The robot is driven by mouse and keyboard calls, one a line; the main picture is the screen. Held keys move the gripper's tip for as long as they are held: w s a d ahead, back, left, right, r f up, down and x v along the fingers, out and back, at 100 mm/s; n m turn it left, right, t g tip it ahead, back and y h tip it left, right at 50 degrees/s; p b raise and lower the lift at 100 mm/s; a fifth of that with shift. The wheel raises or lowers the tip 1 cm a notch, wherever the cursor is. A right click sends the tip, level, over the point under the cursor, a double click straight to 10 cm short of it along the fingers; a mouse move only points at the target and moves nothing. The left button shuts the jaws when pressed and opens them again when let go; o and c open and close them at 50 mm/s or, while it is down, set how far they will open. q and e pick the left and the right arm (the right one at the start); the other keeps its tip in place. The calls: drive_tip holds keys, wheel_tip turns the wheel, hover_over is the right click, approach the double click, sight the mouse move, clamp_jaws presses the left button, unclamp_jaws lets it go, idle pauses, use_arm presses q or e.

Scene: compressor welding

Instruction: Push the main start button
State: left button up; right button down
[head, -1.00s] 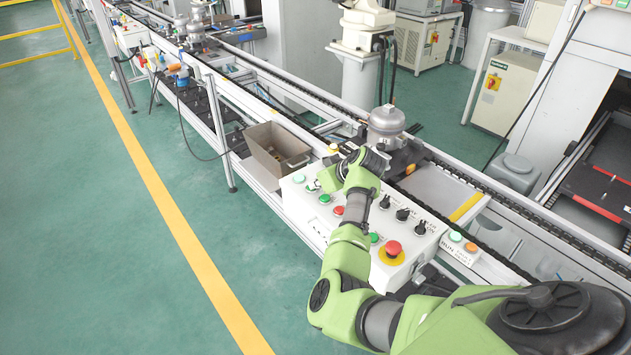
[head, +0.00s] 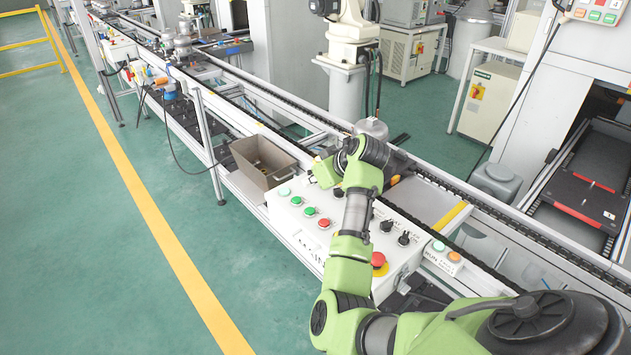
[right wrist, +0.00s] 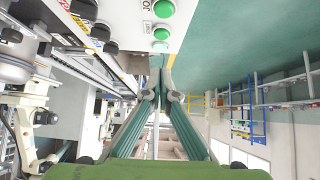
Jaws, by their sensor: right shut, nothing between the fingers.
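The white control panel (head: 290,222) lies in front of the conveyor. I cannot read which is the main start. My right gripper (head: 322,173) is over the panel's far edge, apart from the buttons, and partly hidden by my wrist. In the right wrist view its fingers (right wrist: 165,78) are shut and empty, with green buttons (right wrist: 163,9) (right wrist: 161,33) on the panel beyond them. My left gripper is out of view.
Black knobs (head: 387,225) and a red emergency stop (head: 378,260), partly covered by my forearm, are on the panel's right part. A brown bin (head: 262,163) stands just beyond the panel. The floor at left is clear.

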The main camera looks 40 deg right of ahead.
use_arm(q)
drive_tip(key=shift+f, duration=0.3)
use_arm(e)
drive_tip(key=v, duration=0.3)
drive_tip(key=shift+d, duration=0.15)
drive_tip(key=shift+f, duration=0.1)
idle(0.4)
